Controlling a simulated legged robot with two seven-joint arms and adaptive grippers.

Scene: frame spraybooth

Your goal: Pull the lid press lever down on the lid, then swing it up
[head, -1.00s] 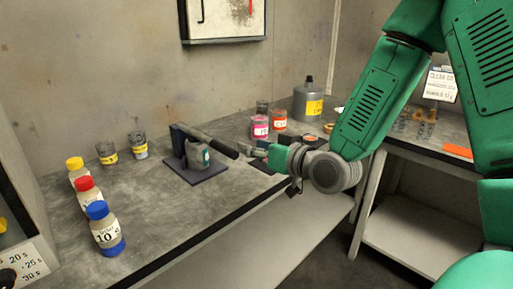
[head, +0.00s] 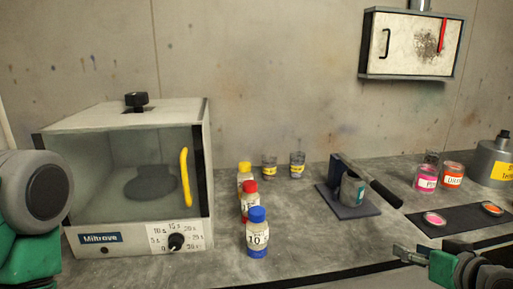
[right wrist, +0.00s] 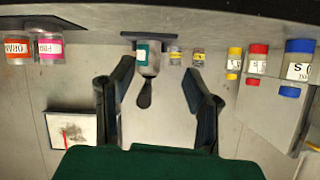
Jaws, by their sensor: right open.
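The lid press stands on a dark base plate (head: 345,203) on the bench. Its upright post is at the back, and its black lever (head: 373,183) slopes down to the right over a grey can with a teal label (head: 352,188). I cannot tell whether the lever touches the lid. My right gripper (head: 408,256) is open and empty, in front of the handle end and apart from it. In the right wrist view, the lever handle (right wrist: 144,92) and the can (right wrist: 148,58) appear between the spread fingers. My left gripper is out of view; only part of that arm shows.
A glass-fronted mixer box (head: 150,180) stands left. Blue, red and yellow-capped bottles (head: 257,235) and two small cups (head: 298,165) are left of the press. Pink and orange jars (head: 427,178), a dark mat (head: 465,222) and a large grey can (head: 495,160) are right.

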